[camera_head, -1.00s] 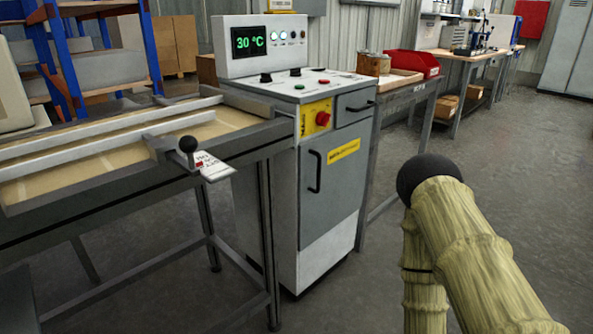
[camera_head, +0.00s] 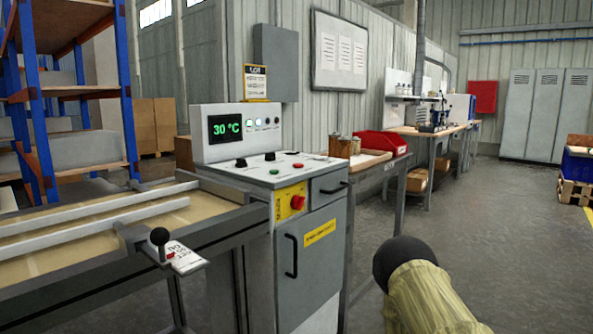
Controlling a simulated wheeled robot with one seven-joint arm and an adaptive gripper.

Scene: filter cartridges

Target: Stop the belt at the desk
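The control desk (camera_head: 312,268) is a grey and white cabinet at the centre-left, with a green "30 °C" display (camera_head: 225,128) on its upright panel. Its sloped top carries black knobs, a green button (camera_head: 273,172) and a small red button (camera_head: 298,165). A larger red mushroom button (camera_head: 297,202) sits on a yellow plate on the front face. The belt (camera_head: 75,238) is a tan surface with pale rails, joining the desk's left side. My arm, in a yellowish sleeve with a black rounded part, shows at the lower right, apart from the desk. My gripper's fingers are not visible.
A black-knobbed lever (camera_head: 159,237) with a tag stands at the belt's near end. A side table (camera_head: 392,165) with a red bin (camera_head: 381,143) and cans adjoins the desk's right. A blue-posted rack (camera_head: 128,100) is behind left. Open floor (camera_head: 500,240) lies to the right.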

